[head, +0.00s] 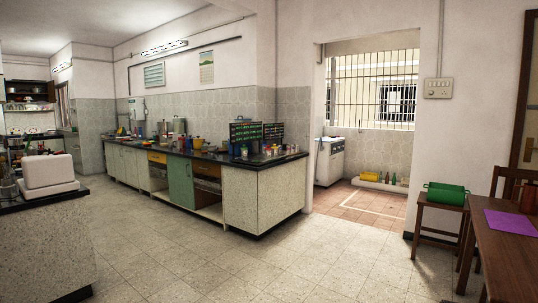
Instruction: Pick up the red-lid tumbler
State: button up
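I cannot make out a red-lid tumbler for certain. Several small items, some with red or bright colours, stand on the dark top of the long counter (262,195) across the room, many near its right end. They are too small to tell which is a tumbler or what lid it has. My gripper is not in view.
Speckled floor (220,265) is open before the long counter. A nearer counter (45,250) with a white box (48,172) stands at left. At right are a wooden table (505,255) with a purple mat (510,223), a chair, and a green pot (446,194) on a stool.

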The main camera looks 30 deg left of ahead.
aim_at(268, 150)
jog(key=u, duration=1.35)
jog(key=i, duration=0.7)
jog(key=i+j, duration=0.1)
jog(key=i, duration=0.55)
jog(key=i+j+z, duration=0.1)
jog(key=i, duration=0.6)
jog(key=i+j, duration=0.1)
jog(key=i, duration=0.6)
jog(key=i+j, duration=0.1)
jog(key=i, duration=0.6)
jog(key=i+j+z, duration=0.1)
jog(key=i, duration=0.55)
jog(key=i+l, duration=0.55)
jog(key=l, duration=0.2)
